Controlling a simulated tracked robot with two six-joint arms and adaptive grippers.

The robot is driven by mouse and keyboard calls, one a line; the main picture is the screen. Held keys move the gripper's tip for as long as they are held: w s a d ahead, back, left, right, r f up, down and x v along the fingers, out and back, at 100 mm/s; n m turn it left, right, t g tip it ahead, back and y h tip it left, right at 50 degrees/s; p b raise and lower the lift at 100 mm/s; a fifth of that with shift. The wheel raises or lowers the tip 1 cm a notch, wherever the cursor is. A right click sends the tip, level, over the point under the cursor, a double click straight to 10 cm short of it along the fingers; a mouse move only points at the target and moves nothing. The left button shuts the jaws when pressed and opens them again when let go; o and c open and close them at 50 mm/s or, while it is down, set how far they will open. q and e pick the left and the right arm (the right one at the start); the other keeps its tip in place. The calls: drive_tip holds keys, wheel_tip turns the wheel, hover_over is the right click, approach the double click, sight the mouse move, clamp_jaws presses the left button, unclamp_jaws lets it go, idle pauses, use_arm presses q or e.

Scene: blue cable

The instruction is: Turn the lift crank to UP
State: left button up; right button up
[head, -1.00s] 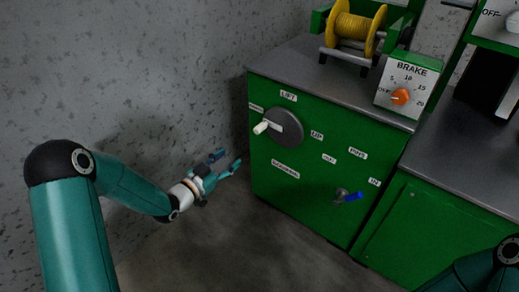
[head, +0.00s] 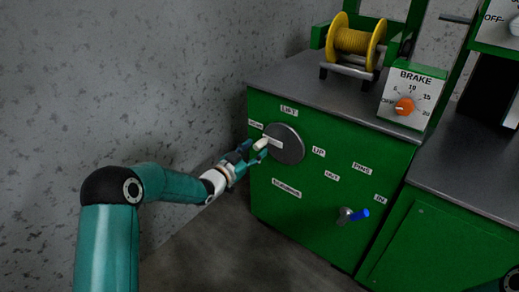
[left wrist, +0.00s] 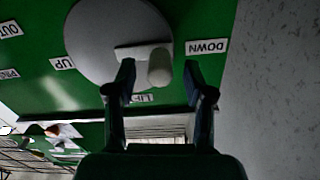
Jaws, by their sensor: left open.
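The lift crank is a grey disc (head: 290,150) on the green cabinet front, with a white bar and a pale knob (head: 261,144) towards its left side, the DOWN side. The UP label (head: 318,152) is to the right of the disc and the LIFT label (head: 289,109) above it. My left gripper (head: 245,154) is open at the knob. In the left wrist view, the knob (left wrist: 159,68) lies between the spread fingers, nearer the left finger; the DOWN label (left wrist: 207,46) is right of it. Contact cannot be told. My right gripper is out of view.
A blue-handled pins lever (head: 357,215) sticks out lower right on the same cabinet. A brake dial with an orange knob (head: 404,105) and a yellow cable spool (head: 355,40) stand on top. A grey wall (head: 150,80) runs close along the left side.

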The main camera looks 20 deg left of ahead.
sight(278, 149)
use_arm(q)
drive_tip(key=shift+x, duration=1.4)
clamp_jaws()
